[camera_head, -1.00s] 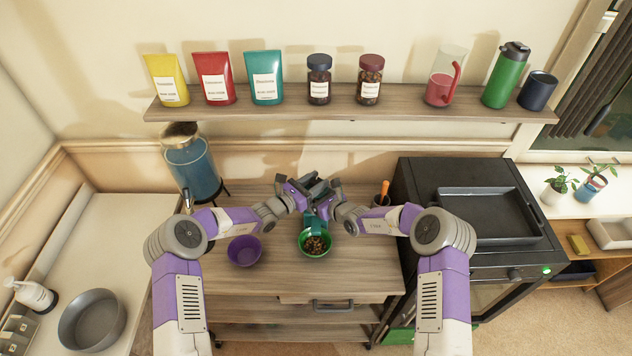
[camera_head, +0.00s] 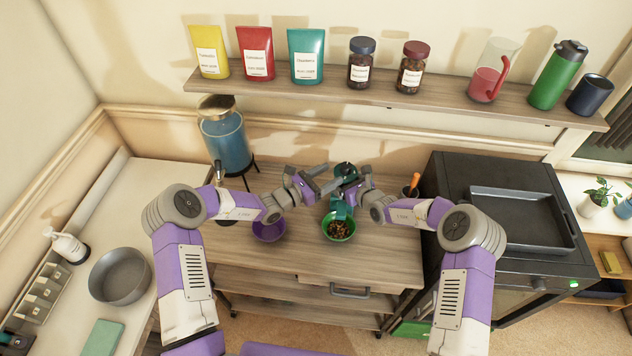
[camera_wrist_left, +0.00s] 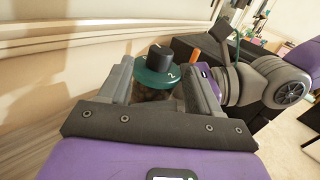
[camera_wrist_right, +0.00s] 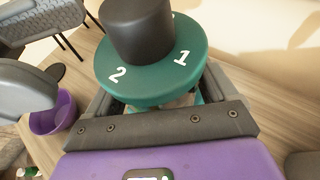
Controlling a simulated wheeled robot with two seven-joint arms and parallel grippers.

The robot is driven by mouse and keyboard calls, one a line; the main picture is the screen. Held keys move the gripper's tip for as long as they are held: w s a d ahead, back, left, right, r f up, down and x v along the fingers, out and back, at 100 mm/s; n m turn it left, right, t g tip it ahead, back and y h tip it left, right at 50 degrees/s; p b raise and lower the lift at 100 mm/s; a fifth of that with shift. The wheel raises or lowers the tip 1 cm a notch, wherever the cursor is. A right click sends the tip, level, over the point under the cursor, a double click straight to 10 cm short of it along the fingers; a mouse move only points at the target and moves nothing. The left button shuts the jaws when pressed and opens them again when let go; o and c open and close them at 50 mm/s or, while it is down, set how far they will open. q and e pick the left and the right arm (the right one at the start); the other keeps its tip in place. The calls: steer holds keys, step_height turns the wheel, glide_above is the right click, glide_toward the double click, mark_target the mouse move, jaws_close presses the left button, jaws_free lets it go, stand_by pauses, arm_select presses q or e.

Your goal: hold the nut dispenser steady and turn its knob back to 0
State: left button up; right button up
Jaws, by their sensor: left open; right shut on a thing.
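The nut dispenser (camera_head: 343,208) is teal green and stands upright at the back of the wooden cart, above a green bowl of nuts (camera_head: 339,227). Its black knob (camera_wrist_right: 137,28) sits on a round teal lid marked 2 and 1 in the right wrist view. The knob also shows in the left wrist view (camera_wrist_left: 164,58), with a 2 on the lid's near side. My right gripper (camera_head: 346,184) is shut on the dispenser's body just below the lid. My left gripper (camera_head: 330,176) is open and empty, left of the dispenser and facing it. The knob's pointer is not clear.
A purple bowl (camera_head: 268,231) stands left of the green bowl. A blue jar dispenser (camera_head: 226,140) is at the back left. A black oven (camera_head: 500,200) stands to the right. A shelf (camera_head: 400,96) with pouches and jars runs along the wall above.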

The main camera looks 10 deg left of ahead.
mark_target(347, 165)
arm_select(q)
steer(key=v, duration=0.5)
steer(key=shift+w, duration=0.1)
steer(key=w+a+m+g+h, duration=0.2)
steer(key=w+m+g+h, duration=0.2)
steer(key=g, duration=0.2)
steer(key=shift+m, duration=0.3)
steer(key=x, duration=1.2)
steer(key=shift+f, duration=0.1)
